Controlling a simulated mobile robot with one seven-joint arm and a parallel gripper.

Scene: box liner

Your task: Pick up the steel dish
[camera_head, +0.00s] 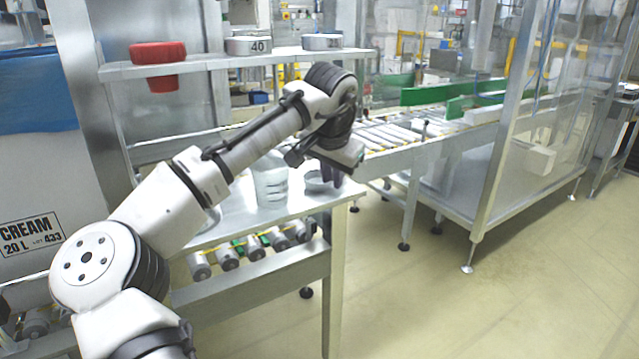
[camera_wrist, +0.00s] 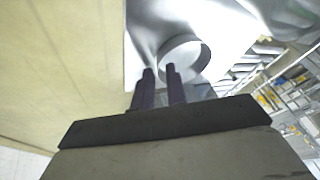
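The steel dish (camera_head: 313,184) is a small, round, shallow metal dish on the metal table, near its right end. My gripper (camera_head: 330,172) is over it from above and hides part of it. In the wrist view the dish (camera_wrist: 204,57) shows as a round grey ring just beyond my fingertips. The two dark fingers of my gripper (camera_wrist: 160,72) are apart with a gap between them. The dish's near-left rim lies close to that gap. I cannot tell whether either finger touches the rim.
A clear measuring jug (camera_head: 270,184) stands left of the dish on the table (camera_head: 232,218). A shelf (camera_head: 215,62) above holds a red container (camera_head: 158,66) and two round metal tins, one (camera_head: 249,45) marked 40. A roller conveyor (camera_head: 392,134) lies behind. The floor at right is clear.

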